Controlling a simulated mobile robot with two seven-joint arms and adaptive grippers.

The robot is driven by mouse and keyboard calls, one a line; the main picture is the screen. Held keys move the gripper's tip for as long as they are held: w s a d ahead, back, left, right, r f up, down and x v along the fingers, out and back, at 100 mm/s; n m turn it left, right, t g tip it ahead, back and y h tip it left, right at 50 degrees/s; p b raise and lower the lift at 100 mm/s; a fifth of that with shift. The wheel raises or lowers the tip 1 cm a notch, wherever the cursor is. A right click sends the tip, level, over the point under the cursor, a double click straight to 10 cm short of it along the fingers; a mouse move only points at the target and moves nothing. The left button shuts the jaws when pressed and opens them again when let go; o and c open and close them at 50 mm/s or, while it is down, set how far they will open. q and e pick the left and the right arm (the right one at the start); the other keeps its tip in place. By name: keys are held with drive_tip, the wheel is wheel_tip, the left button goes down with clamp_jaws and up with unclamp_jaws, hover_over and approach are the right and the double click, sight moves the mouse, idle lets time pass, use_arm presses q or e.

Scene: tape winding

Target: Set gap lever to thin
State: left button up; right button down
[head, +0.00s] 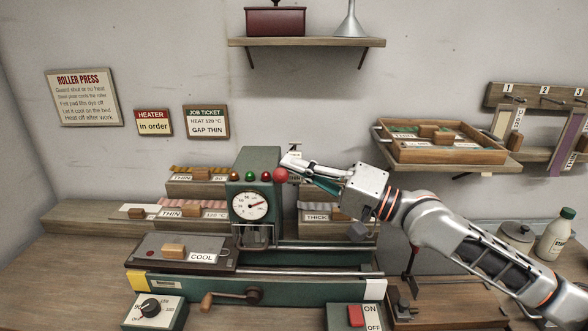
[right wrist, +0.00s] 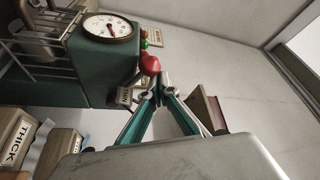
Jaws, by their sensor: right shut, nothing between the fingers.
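The green roller press (head: 258,165) stands on the bench with a round dial (head: 251,205) on its front. A red ball knob (head: 281,175), seemingly the gap lever's, sticks out at the right side of the press head. In the right wrist view the knob (right wrist: 150,65) is just beyond my fingertips. My right gripper (head: 287,163) is shut and empty, its tips right beside the knob; I cannot tell whether they touch. A small label plate (right wrist: 125,97) is beside the knob, its word hard to read. The lever's shaft is mostly hidden. My left gripper is out of view.
A job ticket (head: 206,121) on the wall reads gap thin. A bed plate with a COOL label (head: 202,258), a crank (head: 230,297) and switch boxes (head: 352,317) are at the front. A wall shelf holds a wooden tray (head: 440,155) at right.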

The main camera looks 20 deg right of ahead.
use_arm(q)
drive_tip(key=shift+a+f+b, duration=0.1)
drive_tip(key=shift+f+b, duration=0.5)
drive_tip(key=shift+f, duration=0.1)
use_arm(e)
drive_tip(key=shift+s+a+f+n, duration=0.1)
drive_tip(key=shift+s+f+n, duration=0.2)
drive_tip(key=shift+n, duration=0.1)
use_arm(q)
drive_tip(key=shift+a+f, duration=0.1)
use_arm(e)
drive_tip(key=v, duration=1.2)
drive_tip(key=shift+f, duration=0.25)
